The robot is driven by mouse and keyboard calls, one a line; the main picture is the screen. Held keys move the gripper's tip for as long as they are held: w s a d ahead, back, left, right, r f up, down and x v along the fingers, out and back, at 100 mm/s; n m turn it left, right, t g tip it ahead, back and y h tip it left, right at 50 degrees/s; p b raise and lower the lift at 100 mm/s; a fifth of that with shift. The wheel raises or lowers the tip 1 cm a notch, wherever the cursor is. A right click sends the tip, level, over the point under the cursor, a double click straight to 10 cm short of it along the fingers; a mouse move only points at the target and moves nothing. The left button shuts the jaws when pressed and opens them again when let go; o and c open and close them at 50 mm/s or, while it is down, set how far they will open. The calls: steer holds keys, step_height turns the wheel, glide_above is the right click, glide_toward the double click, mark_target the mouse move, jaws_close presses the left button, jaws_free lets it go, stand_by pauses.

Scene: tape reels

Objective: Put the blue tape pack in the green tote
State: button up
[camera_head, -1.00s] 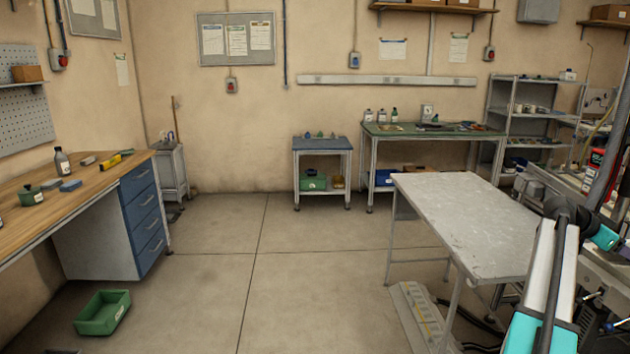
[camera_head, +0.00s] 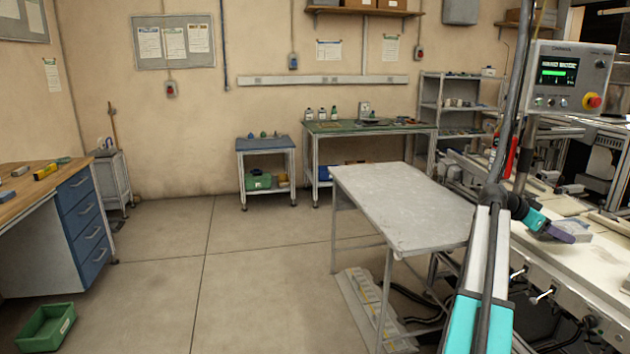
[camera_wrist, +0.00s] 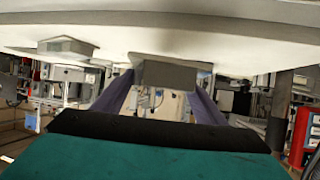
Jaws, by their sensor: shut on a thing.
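My gripper (camera_head: 563,236), with purple fingers, is at the right in the head view, over the pale worktop. It is shut on a small box-shaped pack (camera_head: 576,228) that looks grey-blue there. In the wrist view the pack (camera_wrist: 170,74) looks grey and sits between the fingertips of my gripper (camera_wrist: 167,88). I cannot tell whether it touches the worktop. A green tote (camera_head: 47,329) stands on the floor at the lower left of the head view, far from my gripper, and looks empty.
A bare grey table (camera_head: 405,205) stands between my arm and the open floor. A wooden bench (camera_head: 35,185) with blue drawers is at the left. A control box (camera_head: 568,82) rises behind my gripper. Another green bin (camera_head: 259,182) sits on a small cart's lower shelf.

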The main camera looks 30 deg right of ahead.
steer(key=shift+s, duration=0.4)
steer(key=w+a+f+n+t+p, duration=0.15)
steer(key=w+a+n+t, duration=0.7)
steer(key=w+a, duration=2.8)
steer(key=w+a+f+n+t+y, duration=0.1)
steer(key=w+a+n+t, duration=0.3)
steer(key=a, duration=0.9)
steer(key=w+a+f+n+t+y, duration=0.15)
steer(key=w+a, duration=0.45)
steer(key=a, duration=0.6)
steer(key=a+r+n+t+y, duration=0.1)
steer(key=a+n+y, duration=0.3)
steer(key=a, duration=0.6)
steer(key=s+a+r+n+t+y, duration=0.1)
steer(key=a+n+t+y, duration=0.2)
steer(key=a, duration=0.8)
steer(key=shift+a+r+n+y, duration=0.15)
steer(key=shift+r+n+y, duration=0.2)
steer(key=shift+n+y, duration=0.8)
